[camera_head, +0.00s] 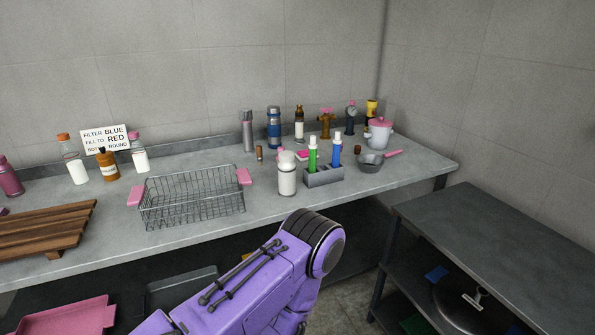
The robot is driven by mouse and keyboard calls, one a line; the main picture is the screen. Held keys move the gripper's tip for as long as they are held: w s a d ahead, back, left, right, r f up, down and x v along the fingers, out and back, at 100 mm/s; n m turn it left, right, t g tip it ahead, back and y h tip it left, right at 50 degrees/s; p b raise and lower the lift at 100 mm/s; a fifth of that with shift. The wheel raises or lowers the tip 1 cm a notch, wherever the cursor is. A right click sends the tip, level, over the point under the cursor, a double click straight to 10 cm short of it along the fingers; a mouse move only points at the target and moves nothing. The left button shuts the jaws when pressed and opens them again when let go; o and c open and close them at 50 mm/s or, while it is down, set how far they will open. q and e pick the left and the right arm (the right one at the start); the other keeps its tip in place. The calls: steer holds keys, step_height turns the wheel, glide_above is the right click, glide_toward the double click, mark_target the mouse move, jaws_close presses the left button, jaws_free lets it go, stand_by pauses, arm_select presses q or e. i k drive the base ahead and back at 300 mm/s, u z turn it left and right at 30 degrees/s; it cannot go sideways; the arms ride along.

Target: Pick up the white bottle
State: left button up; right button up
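A white bottle (287,177) with a pale cap stands upright near the front edge of the grey counter (230,215), between the wire basket and a small grey rack. Other bottles are partly white: one with an orange cap (77,170) and one with a pink cap (140,158), both at the left against the wall. Neither of my grippers is in view. Only a purple section of one of my arms shows at the bottom middle, below and in front of the counter edge.
A wire basket (193,198) with pink handles stands left of the white bottle. The grey rack (324,178) with green and blue tubes is close on its right. A grey pan (371,163) and several bottles stand beyond. A dark side table (500,245) is at the right.

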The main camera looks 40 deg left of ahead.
mark_target(288, 172)
steer(key=u, duration=0.4)
steer(key=i, duration=0.75)
steer(key=u, duration=0.65)
